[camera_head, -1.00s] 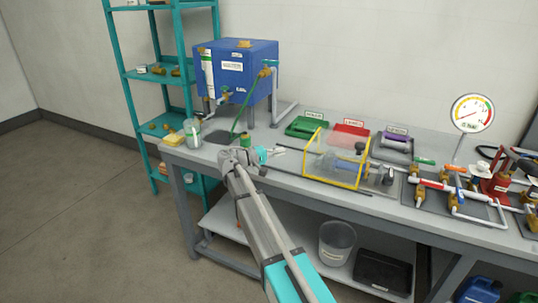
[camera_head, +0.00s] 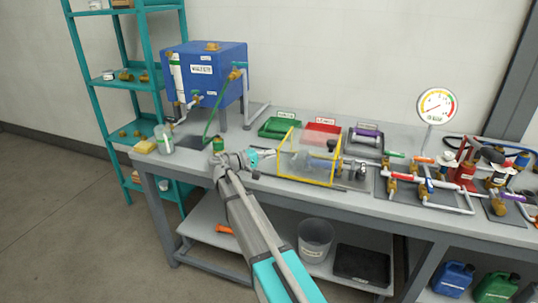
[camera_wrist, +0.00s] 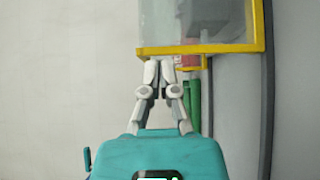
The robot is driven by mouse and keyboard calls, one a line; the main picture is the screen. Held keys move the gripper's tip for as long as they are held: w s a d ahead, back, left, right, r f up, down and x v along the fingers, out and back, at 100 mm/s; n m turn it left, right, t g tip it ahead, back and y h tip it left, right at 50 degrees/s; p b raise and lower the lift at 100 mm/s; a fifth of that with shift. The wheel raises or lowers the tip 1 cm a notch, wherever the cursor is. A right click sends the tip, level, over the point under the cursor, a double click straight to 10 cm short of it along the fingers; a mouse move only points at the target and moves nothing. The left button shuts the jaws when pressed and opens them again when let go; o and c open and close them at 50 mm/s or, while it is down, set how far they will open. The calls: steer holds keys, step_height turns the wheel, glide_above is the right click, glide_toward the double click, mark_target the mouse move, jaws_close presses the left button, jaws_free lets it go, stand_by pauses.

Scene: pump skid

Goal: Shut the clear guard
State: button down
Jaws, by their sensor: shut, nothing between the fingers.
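The clear guard (camera_head: 297,162) is a see-through box with a yellow frame on the bench, in the middle of the head view. A blue and grey part shows through it. In the wrist view the guard's yellow edge (camera_wrist: 200,49) crosses the top, with clear panel beyond it. My gripper (camera_head: 272,153) is just left of the guard in the head view. In the wrist view my gripper (camera_wrist: 160,65) has its fingertips together and empty, right at the yellow edge. I cannot tell whether they touch it. How far the guard stands open is unclear.
Green (camera_head: 280,127) and red (camera_head: 322,131) trays lie behind the guard. A pipe assembly (camera_head: 430,185) and a gauge (camera_head: 436,105) stand to the right. A blue tank (camera_head: 205,75) and a jar (camera_head: 165,140) are to the left. Bare bench lies along the front edge.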

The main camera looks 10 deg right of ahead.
steer(key=s+d, duration=0.2)
steer(key=d, duration=0.1)
steer(key=s+d, duration=0.1)
steer(key=shift+s+d, duration=0.1)
steer(key=shift+d, duration=0.3)
steer(key=shift+a, duration=0.1)
steer(key=shift+w+a, duration=0.45)
glide_toward(285, 155)
steer(key=a, duration=0.2)
steer(key=w+a, duration=0.1)
steer(key=shift+w+a, duration=0.15)
steer(key=shift+a, duration=0.25)
